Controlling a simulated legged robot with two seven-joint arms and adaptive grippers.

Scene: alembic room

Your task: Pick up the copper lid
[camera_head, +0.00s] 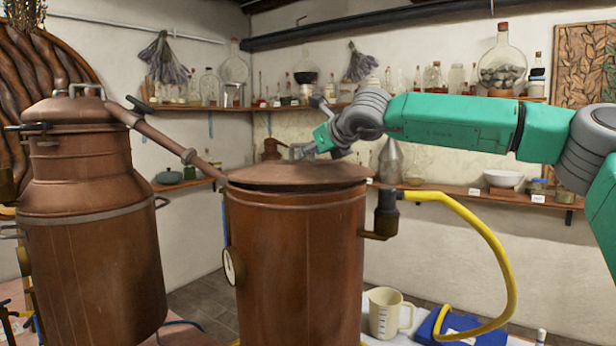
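The copper lid (335,175) is a shallow, wide disc over the top of the round copper vessel (300,265) in the middle of the view. My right gripper (303,152) is just above the lid's middle, at the end of the green arm coming in from the right. The fingers are small and partly hidden by the wrist. I cannot tell whether they are open or closed around a handle. My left gripper is not in view.
A larger copper still (90,240) stands at left, its pipe (165,140) slanting down towards the lid. A yellow hose (490,240) loops at right. A measuring jug (386,312) and blue box (465,328) lie low at right. Shelves of glassware line the back wall.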

